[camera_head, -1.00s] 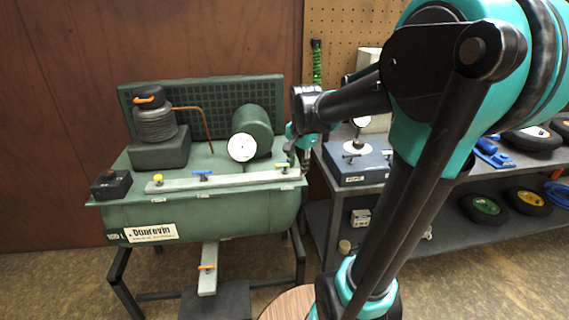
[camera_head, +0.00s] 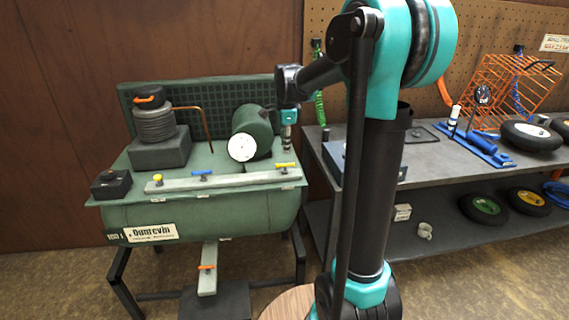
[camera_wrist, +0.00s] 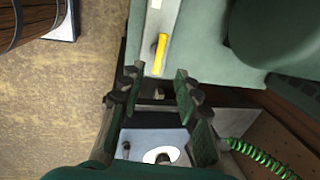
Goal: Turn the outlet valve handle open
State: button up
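A yellow lever handle (camera_head: 285,165) sits at the right end of the pale grey strip (camera_head: 240,181) on the green compressor tank. It lies roughly along the strip. A blue handle (camera_head: 202,172) is mid-strip and a yellow knob (camera_head: 157,178) is at its left end. The labels are too small to read, so I cannot tell which is the outlet. My gripper (camera_head: 287,150) hangs just behind the yellow lever, pointing down. In the wrist view my gripper (camera_wrist: 157,80) is open and empty, with the yellow lever (camera_wrist: 161,52) beyond the fingertips, not between them.
An orange handle (camera_head: 207,267) is below the tank. A grey workbench (camera_head: 440,165) with tools is to the right. A green coiled hose (camera_wrist: 255,155) shows in the wrist view.

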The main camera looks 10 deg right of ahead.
aim_at(285, 167)
jog(key=f, duration=0.3)
jog(key=w+f, duration=0.1)
jog(key=f, duration=0.2)
jog(key=w+f, duration=0.1)
jog(key=f, duration=0.2)
jog(key=shift+f, duration=0.25)
grip_shut()
